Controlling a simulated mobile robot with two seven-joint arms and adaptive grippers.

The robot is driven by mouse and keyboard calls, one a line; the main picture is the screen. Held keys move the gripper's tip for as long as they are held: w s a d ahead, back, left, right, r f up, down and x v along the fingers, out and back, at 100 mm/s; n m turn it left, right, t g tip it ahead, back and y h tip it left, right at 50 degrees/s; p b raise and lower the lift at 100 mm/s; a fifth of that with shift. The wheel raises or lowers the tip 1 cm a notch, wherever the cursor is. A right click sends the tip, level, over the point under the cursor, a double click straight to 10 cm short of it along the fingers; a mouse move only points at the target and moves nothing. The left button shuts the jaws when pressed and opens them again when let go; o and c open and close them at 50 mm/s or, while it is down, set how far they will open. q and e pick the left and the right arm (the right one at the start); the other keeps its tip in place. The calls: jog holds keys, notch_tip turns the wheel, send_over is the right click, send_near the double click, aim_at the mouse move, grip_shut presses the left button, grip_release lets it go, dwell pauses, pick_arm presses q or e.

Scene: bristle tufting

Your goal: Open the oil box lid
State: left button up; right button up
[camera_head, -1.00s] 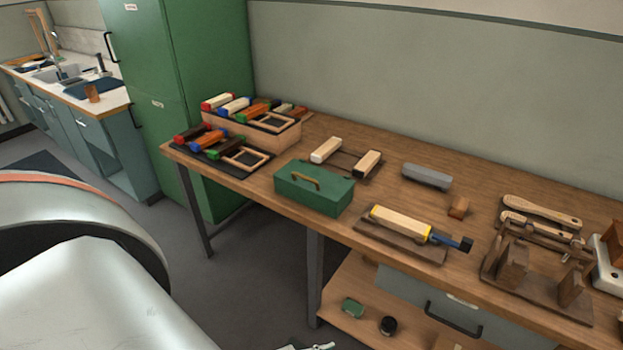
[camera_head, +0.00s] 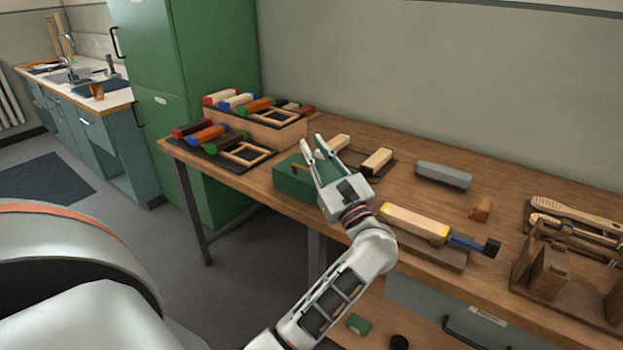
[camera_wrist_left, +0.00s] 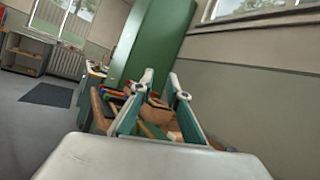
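The oil box (camera_head: 288,185) is a green box with a tan handle (camera_head: 298,167) on its lid, near the front edge of the workbench. Its lid looks shut, and its right part is hidden behind my gripper. My left gripper (camera_head: 313,142) is in front of and over the right part of the box in the head view, fingers apart and empty. In the left wrist view, the left gripper (camera_wrist_left: 160,77) also shows its two fingers spread, with the bench items between them. I cannot tell whether it touches the box. My right gripper is not in view.
The wooden workbench (camera_head: 405,195) holds a tiered rack of coloured blocks (camera_head: 257,128) left of the box. A brush block on a board (camera_head: 413,222) lies to its right, with a grey bar (camera_head: 443,175) behind. A green cabinet (camera_head: 190,80) stands behind the left end.

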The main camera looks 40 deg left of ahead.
aim_at(306, 170)
pick_arm(q)
jog(key=w+a+f+n+g+h+b, duration=0.1)
jog(key=w+f+n+g+h+b, duration=0.35)
jog(key=f+n, duration=0.6)
jog(key=shift+h, duration=0.75)
jog(key=p+x, duration=0.1)
jog(key=x, duration=0.5)
jog(key=shift+a, duration=0.45)
jog(key=shift+w+a, duration=0.2)
jog(key=shift+a, duration=0.25)
grip_shut()
